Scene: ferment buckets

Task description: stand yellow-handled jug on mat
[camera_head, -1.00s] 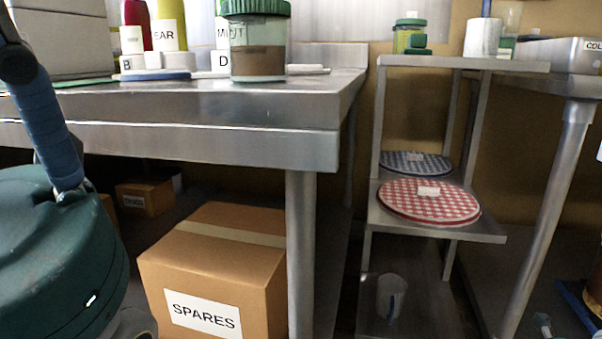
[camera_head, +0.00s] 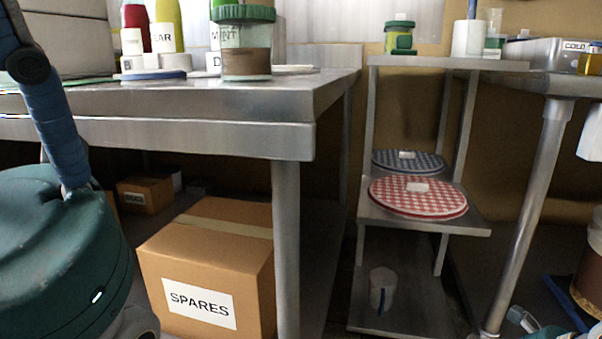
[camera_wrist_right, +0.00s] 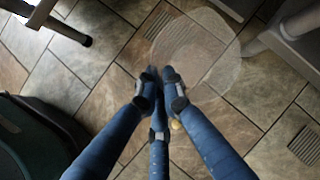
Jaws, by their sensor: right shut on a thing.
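My right gripper (camera_wrist_right: 155,78) is shut in the right wrist view, its blue fingers together at a faint, see-through round thing (camera_wrist_right: 197,50). This looks like the clear jug, seen against the floor tiles. A small yellow bit (camera_wrist_right: 175,124) shows between the fingers, perhaps its handle; most of it is hidden. The right gripper is not in the head view. Two round mats lie on the metal rack: a red checked mat (camera_head: 417,200) on the middle shelf and a blue checked mat (camera_head: 390,160) behind it. Each has a small white label. My left gripper is not in view.
A clear vessel with a blue strip (camera_head: 382,290) stands on the rack's bottom shelf. A steel table (camera_head: 180,135) stands left, with a SPARES box (camera_head: 215,255) beneath. A table leg (camera_head: 530,210) stands right of the rack.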

